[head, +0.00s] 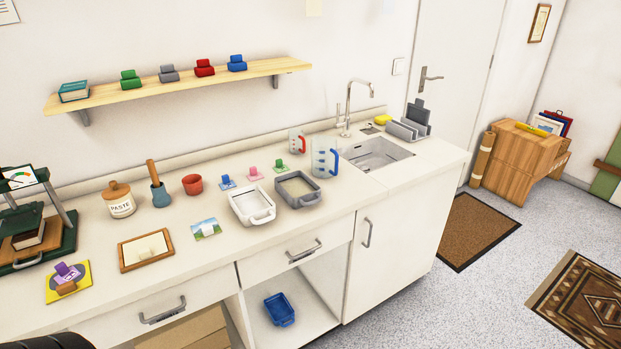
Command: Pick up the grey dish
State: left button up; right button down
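The grey dish (298,188) is a shallow rectangular tray with a handle on its front side. It sits upright on the white counter (205,262), left of the sink, and looks empty. A white dish (251,204) of similar shape sits close to its left. A blue dish (279,309) lies in the open compartment under the counter. Neither of my grippers can be seen in the head view.
A measuring jug (325,162) with a blue handle stands close behind the grey dish. Small coloured pieces on cards, including a green one (279,166), lie behind the dishes. The sink (374,155) is to the right. A postcard (207,229) lies left of the white dish.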

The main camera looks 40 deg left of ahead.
aim_at(298, 189)
jog(key=i+l+u, duration=0.15)
jog(key=i+u, duration=0.25)
jog(key=i+l+u, duration=0.4)
jog(key=i, duration=0.2)
jog(key=i+l+u, duration=0.25)
jog(key=u, duration=0.15)
jog(key=i+l+u, duration=0.25)
jog(key=u, duration=0.2)
jog(key=i+l+u, duration=0.2)
jog(key=l+u, duration=0.2)
jog(key=i+l+u, duration=0.1)
jog(key=l+u, duration=0.35)
